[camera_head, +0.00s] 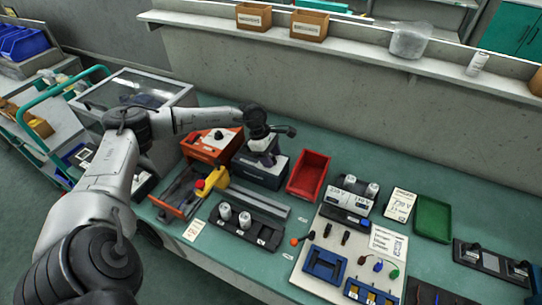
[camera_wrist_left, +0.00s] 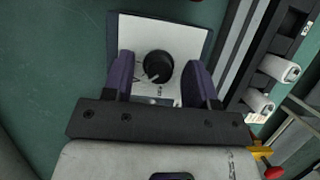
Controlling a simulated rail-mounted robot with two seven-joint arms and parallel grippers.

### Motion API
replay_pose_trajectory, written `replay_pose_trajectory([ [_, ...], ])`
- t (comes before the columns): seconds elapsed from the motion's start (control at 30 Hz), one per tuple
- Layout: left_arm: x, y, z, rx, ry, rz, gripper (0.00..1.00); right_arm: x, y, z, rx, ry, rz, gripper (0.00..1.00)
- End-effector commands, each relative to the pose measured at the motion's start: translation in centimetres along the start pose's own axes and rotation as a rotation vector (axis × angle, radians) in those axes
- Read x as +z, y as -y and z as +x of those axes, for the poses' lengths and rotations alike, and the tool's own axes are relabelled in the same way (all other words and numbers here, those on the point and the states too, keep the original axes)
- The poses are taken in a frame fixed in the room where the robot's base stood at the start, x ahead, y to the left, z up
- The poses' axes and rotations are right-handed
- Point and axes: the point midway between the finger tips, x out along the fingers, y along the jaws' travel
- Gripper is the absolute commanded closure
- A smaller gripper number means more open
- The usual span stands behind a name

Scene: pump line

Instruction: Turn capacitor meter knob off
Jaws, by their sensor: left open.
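The capacitor meter (camera_head: 258,177) is a dark box on the green bench, under the end of my left arm in the head view. In the left wrist view its light face plate (camera_wrist_left: 184,45) carries a round black knob (camera_wrist_left: 158,66) with a white pointer mark. My left gripper (camera_head: 266,158) is over the meter. In the left wrist view my open gripper (camera_wrist_left: 160,72) has one purple finger on each side of the knob, with gaps showing between fingers and knob. The pointer mark is directed toward the lower left there. My right gripper is not in view.
An orange box (camera_head: 207,150) with a dial stands left of the meter, a red tray (camera_head: 309,176) right of it. A wall with a shelf (camera_head: 340,38) stands behind.

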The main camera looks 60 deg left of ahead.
Motion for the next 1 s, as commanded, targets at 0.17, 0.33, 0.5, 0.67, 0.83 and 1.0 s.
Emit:
replay_pose_trajectory([
  [0.17, 0.01, 0.00, -0.01, 0.000, 0.000, 0.000, 0.55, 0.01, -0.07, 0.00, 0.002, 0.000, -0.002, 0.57],
  [0.33, 0.01, 0.00, -0.02, 0.000, 0.000, 0.000, 0.72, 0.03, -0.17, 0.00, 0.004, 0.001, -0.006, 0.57],
  [0.5, 0.01, 0.00, -0.03, 0.000, 0.000, 0.000, 0.88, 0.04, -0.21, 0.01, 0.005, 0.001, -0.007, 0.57],
  [0.67, 0.01, 0.00, -0.04, 0.000, 0.000, -0.001, 0.97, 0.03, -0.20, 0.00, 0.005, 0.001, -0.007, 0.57],
  [0.83, 0.01, 0.03, -0.11, 0.010, -0.001, -0.026, 0.97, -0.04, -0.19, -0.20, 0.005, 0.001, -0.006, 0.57],
  [1.0, 0.08, 0.10, -0.19, 0.043, 0.000, -0.104, 0.97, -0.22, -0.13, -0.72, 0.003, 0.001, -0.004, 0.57],
])
